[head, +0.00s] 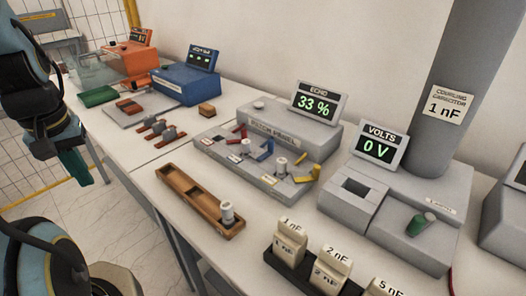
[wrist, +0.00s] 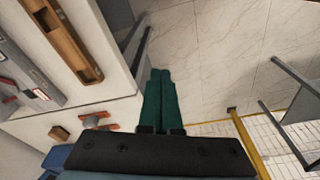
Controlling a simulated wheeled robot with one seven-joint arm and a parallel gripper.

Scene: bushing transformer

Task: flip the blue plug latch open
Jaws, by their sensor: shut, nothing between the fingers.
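The blue plug latch (head: 266,150) is in the head view, on the front ledge of the grey panel (head: 222,157), between a red latch (head: 238,131) and a yellow latch (head: 306,175). It looks raised at a slant; its exact angle is too small to tell. My gripper (head: 78,172) is at the left of the head view, off the table's edge and far from the latch. Its green fingers are together and empty, and they also show in the wrist view (wrist: 162,74), over the floor. The blue latch cannot be made out in the wrist view.
A wooden tray (head: 183,194) holding a white-grey plug (head: 227,212) lies at the table's near edge, before the panel. Labelled capacitor blocks (head: 290,240) stand at the front right. A VOLTS box (head: 385,205) is right of the panel.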

